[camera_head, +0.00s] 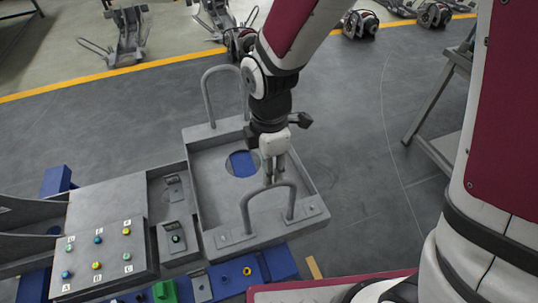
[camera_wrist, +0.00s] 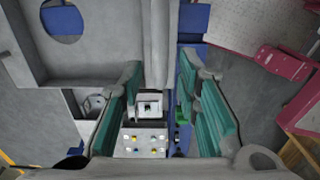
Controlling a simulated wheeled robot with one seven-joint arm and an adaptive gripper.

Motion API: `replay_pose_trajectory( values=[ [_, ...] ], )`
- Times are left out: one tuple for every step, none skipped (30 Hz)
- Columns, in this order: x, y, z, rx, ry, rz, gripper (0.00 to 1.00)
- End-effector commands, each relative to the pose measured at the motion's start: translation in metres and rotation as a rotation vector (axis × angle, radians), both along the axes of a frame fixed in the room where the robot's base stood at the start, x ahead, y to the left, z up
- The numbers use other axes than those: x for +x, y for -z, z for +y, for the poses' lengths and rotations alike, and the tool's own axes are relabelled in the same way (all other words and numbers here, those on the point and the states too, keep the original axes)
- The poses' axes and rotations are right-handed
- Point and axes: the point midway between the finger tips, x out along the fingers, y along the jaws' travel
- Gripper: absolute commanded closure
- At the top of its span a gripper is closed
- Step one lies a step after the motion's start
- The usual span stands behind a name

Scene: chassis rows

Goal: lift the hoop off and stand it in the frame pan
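The frame pan (camera_head: 205,188) is a shallow grey tray with a round opening that shows blue beneath. A grey hoop (camera_head: 246,208) stands upright at its near edge, and a similar hoop (camera_head: 206,98) stands at its far edge. My gripper (camera_head: 273,177) points down at the top of the near hoop. In the wrist view my gripper (camera_wrist: 162,110) has its two teal-padded fingers spread, with gaps on both sides of a grey bar (camera_wrist: 155,45) that looks like the near hoop. Whether the bar lies fully between the pads is unclear.
A grey panel with lettered coloured buttons (camera_head: 100,215) lies left of the pan. Blue rails (camera_head: 280,262) and a green block (camera_head: 165,291) lie in front. A grey stand (camera_head: 440,100) is at right. Dark floor beyond the pan is clear up to a yellow line.

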Motion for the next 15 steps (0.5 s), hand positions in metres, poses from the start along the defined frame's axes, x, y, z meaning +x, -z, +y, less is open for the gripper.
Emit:
replay_pose_trajectory(
  values=[
    [0.002, 0.009, 0.0, 0.0, 0.0, 0.001, 0.7],
    [0.001, 0.012, 0.0, 0.0, 0.0, 0.001, 0.7],
    [0.001, 0.016, 0.0, -0.002, 0.0, 0.002, 0.7],
    [0.001, 0.019, 0.0, -0.002, -0.001, 0.002, 0.7],
    [0.002, 0.022, 0.0, -0.001, -0.002, 0.001, 0.7],
    [0.002, 0.027, 0.0, -0.001, -0.002, 0.001, 0.7],
    [0.001, 0.03, 0.0, -0.001, -0.001, 0.001, 0.7],
    [0.001, 0.033, 0.0, -0.002, -0.001, 0.002, 0.7],
    [0.001, 0.037, 0.0, -0.002, -0.001, 0.002, 0.7],
    [0.001, 0.04, 0.0, -0.001, -0.002, 0.001, 0.7],
    [0.001, 0.043, 0.0, -0.001, -0.002, 0.0, 0.7],
    [0.001, 0.046, 0.0, -0.001, -0.002, 0.0, 0.7],
    [0.001, 0.049, 0.0, -0.001, -0.002, 0.001, 0.7],
    [0.001, 0.051, 0.0, -0.001, -0.001, 0.001, 0.7],
    [0.001, 0.054, 0.0, -0.001, -0.001, 0.001, 0.7]
  ],
)
